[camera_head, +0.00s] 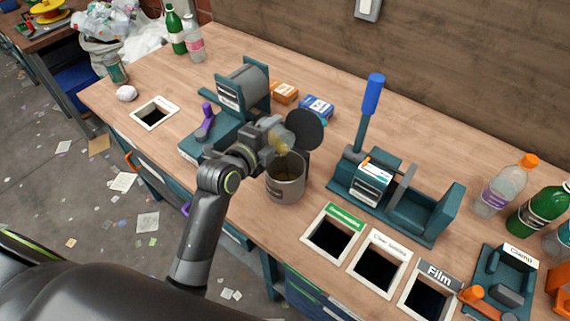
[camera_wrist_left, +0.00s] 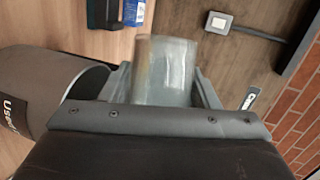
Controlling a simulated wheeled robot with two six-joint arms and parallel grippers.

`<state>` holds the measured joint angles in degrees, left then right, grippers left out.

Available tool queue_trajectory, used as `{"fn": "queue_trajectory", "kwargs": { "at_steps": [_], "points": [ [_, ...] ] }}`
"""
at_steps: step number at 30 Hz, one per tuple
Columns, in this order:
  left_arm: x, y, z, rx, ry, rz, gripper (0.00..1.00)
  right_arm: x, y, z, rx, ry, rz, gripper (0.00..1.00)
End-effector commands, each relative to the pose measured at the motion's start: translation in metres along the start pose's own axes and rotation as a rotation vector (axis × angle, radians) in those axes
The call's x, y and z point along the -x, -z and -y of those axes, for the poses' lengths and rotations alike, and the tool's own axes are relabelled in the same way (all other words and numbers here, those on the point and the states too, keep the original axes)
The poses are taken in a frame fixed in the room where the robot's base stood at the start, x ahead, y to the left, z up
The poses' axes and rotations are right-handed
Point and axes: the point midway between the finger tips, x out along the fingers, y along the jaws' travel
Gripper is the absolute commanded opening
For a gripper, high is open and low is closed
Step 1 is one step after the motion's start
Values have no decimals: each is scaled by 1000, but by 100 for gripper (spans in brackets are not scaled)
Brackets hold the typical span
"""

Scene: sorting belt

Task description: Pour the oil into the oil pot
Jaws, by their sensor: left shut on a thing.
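The oil pot (camera_head: 286,190) is a grey-brown metal can standing on the bench, with its round dark lid (camera_head: 305,129) raised behind the opening. My left gripper (camera_head: 272,138) is above the pot's rim and shut on a clear container (camera_head: 284,142). The container is tilted over the pot, and yellowish oil shows at its lower end. In the left wrist view the clear container (camera_wrist_left: 165,70) sits between the fingers, with the pot (camera_wrist_left: 35,75) beside it on the left. I cannot tell how much oil is in either one. My right gripper is not in view.
A teal device with a roller (camera_head: 243,87) stands behind my left arm. Orange (camera_head: 284,92) and blue (camera_head: 317,106) boxes lie behind the pot. A teal press with a blue-handled lever (camera_head: 373,95) stands to the right. Labelled bin openings (camera_head: 331,235) line the front edge. Bottles (camera_head: 500,190) stand far right.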

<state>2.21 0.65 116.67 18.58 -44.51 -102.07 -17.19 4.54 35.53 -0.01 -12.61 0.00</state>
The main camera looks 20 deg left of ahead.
Motion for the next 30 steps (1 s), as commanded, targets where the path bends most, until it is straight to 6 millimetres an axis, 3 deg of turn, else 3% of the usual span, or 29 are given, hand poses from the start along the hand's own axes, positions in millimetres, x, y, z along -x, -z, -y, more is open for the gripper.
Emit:
{"fn": "queue_trajectory", "kwargs": {
  "at_steps": [22,30],
  "points": [
    [2,3,3,-82,37,18,31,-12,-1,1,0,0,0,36],
    [0,5,-7,-159,71,35,31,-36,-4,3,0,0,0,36]
  ]
}}
